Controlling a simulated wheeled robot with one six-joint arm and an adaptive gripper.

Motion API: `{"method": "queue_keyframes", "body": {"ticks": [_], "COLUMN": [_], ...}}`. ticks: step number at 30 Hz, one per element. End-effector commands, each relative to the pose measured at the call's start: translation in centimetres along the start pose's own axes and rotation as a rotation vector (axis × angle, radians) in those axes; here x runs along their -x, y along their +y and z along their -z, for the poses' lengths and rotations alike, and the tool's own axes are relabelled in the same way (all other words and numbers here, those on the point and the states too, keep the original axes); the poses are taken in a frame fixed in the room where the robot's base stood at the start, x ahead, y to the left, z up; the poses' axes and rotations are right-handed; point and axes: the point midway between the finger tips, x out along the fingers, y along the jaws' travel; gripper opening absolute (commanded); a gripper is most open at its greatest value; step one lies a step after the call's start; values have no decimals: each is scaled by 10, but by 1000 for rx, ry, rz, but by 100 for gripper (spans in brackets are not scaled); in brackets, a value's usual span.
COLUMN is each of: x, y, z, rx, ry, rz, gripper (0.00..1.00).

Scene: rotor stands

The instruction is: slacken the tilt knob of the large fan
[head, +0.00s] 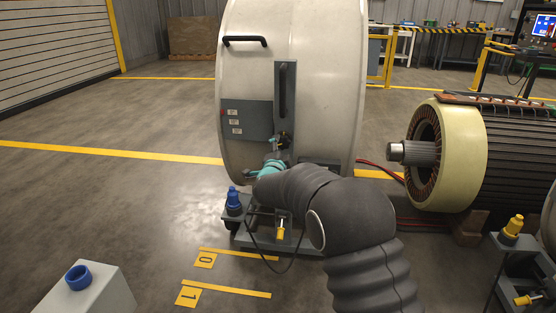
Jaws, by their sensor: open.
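The large fan (300,75) is a big pale drum standing in the middle on a low grey stand (245,238). A dark upright bracket with a black handle (284,90) is on its near face, beside a grey panel (245,122) with white labels. My gripper (278,146) is small in view at the bracket's lower end, open. A small dark part with an orange spot (286,140) is close to it; I cannot tell whether this is the tilt knob or whether they touch. My dark arm hides part of the fan's lower right side and stand.
A blue connector (233,199) and a yellow-ended part (281,233) are on the stand, with a black cable looping below. A motor with a shaft (460,150) lies to the right. Another stand with a yellow connector (514,226) is at lower right.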

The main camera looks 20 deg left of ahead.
Motion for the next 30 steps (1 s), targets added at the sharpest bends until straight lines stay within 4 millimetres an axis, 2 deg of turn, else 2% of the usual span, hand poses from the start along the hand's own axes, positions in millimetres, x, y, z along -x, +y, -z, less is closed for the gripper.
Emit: {"method": "queue_keyframes", "body": {"ticks": [6, 12, 18, 30], "x": [38, 59, 65, 65], "y": [0, 0, 0, 0], "z": [0, 0, 1, 0], "rx": [0, 0, -1, 1], "ry": [-1, 0, 1, 1], "rz": [0, -1, 0, 0], "gripper": [78, 78, 78, 78]}}
